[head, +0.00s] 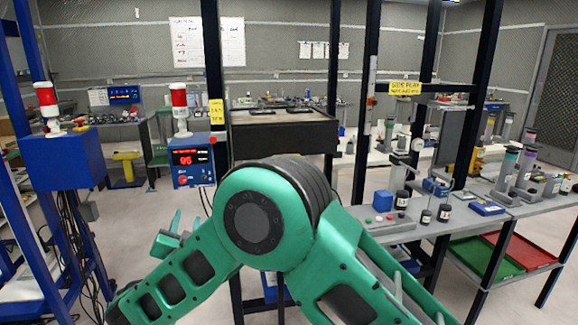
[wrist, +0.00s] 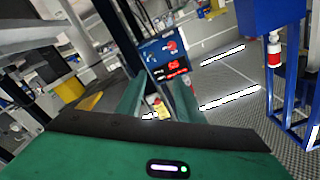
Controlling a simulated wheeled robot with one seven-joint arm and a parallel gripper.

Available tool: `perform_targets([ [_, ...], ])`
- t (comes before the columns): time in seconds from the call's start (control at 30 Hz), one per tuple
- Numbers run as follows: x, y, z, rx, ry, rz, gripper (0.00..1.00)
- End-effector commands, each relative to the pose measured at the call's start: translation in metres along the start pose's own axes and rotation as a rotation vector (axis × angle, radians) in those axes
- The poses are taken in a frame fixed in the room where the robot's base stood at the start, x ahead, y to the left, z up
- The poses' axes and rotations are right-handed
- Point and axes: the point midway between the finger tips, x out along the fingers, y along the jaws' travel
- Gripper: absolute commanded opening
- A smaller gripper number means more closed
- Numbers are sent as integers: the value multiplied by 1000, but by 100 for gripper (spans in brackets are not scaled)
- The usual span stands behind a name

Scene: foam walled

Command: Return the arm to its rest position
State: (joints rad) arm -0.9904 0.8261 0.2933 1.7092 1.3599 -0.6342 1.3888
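My green arm fills the lower middle of the head view, with its large round joint in front of the bench frame. My gripper (head: 168,236) shows at the left of that joint, its two green fingers apart. In the wrist view my gripper (wrist: 157,100) has its fingers spread, one on each side of a gap. A small yellow and red thing (wrist: 160,108) shows between the fingers; I cannot tell how far beyond them it lies. No held object is clear.
A blue box with a red display (head: 191,162) stands behind the gripper. A blue box on a frame (head: 62,158) is at left. A grey bench (head: 455,225) with bottles and parts is at right, above a green tray (head: 488,257) and red tray (head: 522,248). Dark posts stand close by.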

Motion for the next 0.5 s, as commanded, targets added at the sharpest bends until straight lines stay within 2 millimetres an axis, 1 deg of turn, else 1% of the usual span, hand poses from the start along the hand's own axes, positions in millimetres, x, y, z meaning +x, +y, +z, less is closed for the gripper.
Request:
perform_targets([
  [0.03, 6, 10, -11, -7, 4, 24, 34],
  [0.17, 14, 24, -23, -25, -4, 66, 34],
  [0.27, 19, 36, -38, -39, -6, 103, 34],
  [0.37, 25, 56, -56, -56, -8, 149, 34],
  [0.47, 31, 80, -77, -74, -13, 204, 34],
  [0.5, 34, 93, -88, -82, -15, 232, 34],
])
